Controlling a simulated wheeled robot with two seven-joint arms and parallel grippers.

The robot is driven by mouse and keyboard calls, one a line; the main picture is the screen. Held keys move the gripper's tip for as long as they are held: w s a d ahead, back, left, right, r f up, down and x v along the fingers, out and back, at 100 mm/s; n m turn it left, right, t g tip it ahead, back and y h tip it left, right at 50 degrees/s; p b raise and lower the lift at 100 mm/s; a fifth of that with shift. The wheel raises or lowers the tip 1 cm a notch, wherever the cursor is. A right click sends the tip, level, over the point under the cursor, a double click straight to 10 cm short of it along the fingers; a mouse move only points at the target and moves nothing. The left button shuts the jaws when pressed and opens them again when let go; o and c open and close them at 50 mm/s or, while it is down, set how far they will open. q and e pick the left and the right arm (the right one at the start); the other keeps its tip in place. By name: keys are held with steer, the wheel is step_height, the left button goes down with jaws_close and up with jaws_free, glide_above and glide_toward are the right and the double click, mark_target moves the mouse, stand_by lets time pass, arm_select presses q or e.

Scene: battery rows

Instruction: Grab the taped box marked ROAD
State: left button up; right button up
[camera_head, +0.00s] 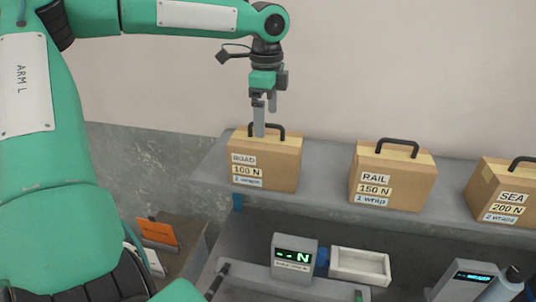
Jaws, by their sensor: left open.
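The taped box marked ROAD (275,165) stands upright on the grey shelf at the left. It is brown cardboard with labels reading ROAD, 100 N and what looks like 2 wraps. A black handle (280,129) arches over its top. My left gripper (264,122) points down over the box, open, its fingers at the left part of the handle. One finger overlaps the box top in the picture; I cannot tell whether it touches the handle. My right gripper is not in view.
A RAIL box (410,178) and a SEA box (487,202) stand farther right on the shelf (325,182). Below are a force display (293,257), a white tray (360,266) and another device (465,281).

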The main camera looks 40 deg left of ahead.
mark_target(266, 138)
arm_select(q)
step_height(266, 138, down, 3)
steer(key=shift+w+r, duration=0.1)
steer(key=shift+w, duration=0.05)
steer(key=shift+f+p, duration=0.25)
steer(key=shift+p, duration=0.2)
steer(key=f+p, duration=0.1)
steer(key=f, duration=0.2)
steer(key=shift+a+f+p, duration=0.2)
steer(key=shift+f+p, duration=0.1)
steer(key=shift+p, duration=0.05)
steer(key=shift+f, duration=0.55)
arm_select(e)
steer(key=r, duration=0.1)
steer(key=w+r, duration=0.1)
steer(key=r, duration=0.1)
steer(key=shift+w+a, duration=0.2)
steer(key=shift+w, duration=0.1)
arm_select(q)
steer(key=c, duration=1.8)
steer(key=shift+o, duration=0.2)
steer(key=shift+r, duration=0.15)
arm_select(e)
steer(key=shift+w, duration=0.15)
